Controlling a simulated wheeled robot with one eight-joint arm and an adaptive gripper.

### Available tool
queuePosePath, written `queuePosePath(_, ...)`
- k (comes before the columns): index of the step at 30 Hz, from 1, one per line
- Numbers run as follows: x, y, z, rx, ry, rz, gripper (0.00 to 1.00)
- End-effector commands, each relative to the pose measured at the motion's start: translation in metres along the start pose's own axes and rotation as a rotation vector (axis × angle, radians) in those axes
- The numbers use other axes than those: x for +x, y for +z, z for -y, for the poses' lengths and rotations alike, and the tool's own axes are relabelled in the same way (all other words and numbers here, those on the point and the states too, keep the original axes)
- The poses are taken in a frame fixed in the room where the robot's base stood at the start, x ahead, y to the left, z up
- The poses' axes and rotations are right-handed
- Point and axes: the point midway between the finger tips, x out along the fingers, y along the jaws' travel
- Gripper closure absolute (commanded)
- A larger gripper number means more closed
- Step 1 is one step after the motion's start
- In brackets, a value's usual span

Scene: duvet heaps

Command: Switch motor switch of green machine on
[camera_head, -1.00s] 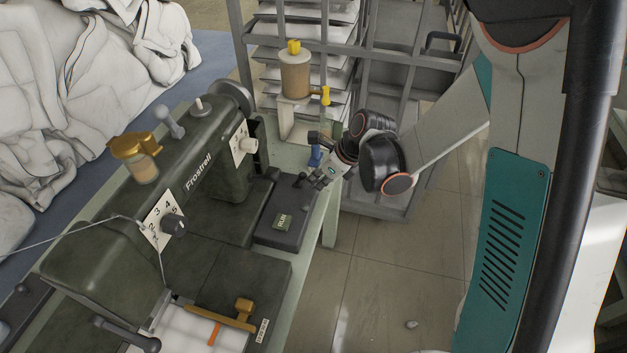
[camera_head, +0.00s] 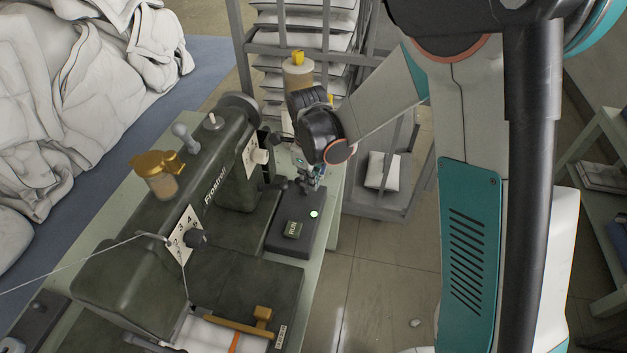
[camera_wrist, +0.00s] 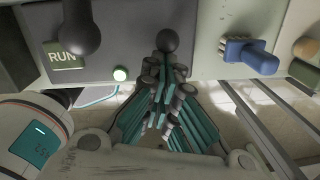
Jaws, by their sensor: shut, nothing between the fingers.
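The dark green machine (camera_head: 150,260), lettered Frostrell, stands on the table at the left in the head view. A dark switch box (camera_head: 290,240) beside it bears a RUN plate (camera_head: 292,229) and a lit green lamp (camera_head: 314,214). In the wrist view the RUN plate (camera_wrist: 64,54) and the glowing lamp (camera_wrist: 120,74) are at upper left. A dark ball knob (camera_wrist: 167,40) is right at the tips of my gripper (camera_wrist: 166,72); I cannot tell whether they touch. My gripper (camera_head: 303,186) is shut and empty at the box's far end, partly hidden by my wrist.
A second dark knob (camera_wrist: 80,28) overhangs the RUN plate. White duvets (camera_head: 60,120) lie at left.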

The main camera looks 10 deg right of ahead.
Motion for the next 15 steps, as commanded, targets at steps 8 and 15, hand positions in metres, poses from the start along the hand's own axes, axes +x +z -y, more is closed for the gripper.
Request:
queuePosePath(8,-0.0013,0.0071,-0.0016,0.001,0.001,0.001,1.00)
queuePosePath(15,-0.0015,0.0089,-0.0020,0.000,0.001,0.002,1.00)
